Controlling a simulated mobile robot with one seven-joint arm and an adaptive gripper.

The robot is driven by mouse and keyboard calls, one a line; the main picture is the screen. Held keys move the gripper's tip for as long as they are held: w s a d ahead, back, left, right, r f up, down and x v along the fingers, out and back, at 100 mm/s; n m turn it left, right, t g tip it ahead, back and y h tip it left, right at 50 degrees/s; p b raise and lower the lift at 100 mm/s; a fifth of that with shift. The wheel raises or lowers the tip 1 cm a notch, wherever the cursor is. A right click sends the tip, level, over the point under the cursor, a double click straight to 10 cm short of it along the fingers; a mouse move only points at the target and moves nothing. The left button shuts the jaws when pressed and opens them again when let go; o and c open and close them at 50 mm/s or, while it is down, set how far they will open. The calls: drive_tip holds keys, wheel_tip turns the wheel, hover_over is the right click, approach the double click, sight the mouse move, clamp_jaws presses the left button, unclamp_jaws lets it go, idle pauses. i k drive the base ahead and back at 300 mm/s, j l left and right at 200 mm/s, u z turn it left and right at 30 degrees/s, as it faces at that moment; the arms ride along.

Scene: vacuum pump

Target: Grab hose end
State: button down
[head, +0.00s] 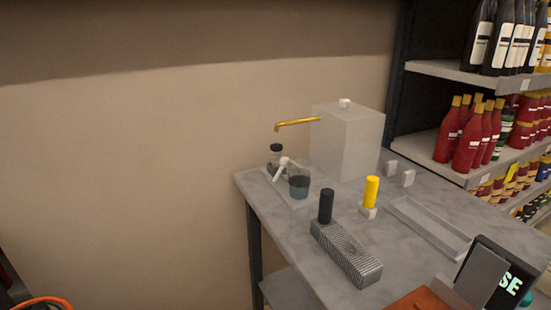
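No hose end can be made out with certainty. An orange curved tube-like piece (42,301) is cut off at the bottom left corner, and I cannot tell whether it is a hose. A brass-yellow spout (297,122) sticks out to the left from a pale box (346,140) on the grey table (300,222). A small white angled piece (281,170) is beside a glass of dark liquid (299,186). My gripper is not in view.
A black cylinder (325,206) stands at a grey ribbed block (345,254). A yellow cylinder (371,191) and a shallow tray (430,228) are to its right. A dark panel (494,278) is at bottom right. Bottle shelves (450,145) stand behind. Bare table lies between.

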sight(277, 149)
drive_tip(key=i+j+z, duration=0.2)
drive_tip(key=z, duration=0.15)
drive_tip(key=i+j+z, duration=0.15)
drive_tip(key=j+z, duration=0.15)
drive_tip(key=i+j+z, duration=0.1)
drive_tip(key=j+z, duration=0.25)
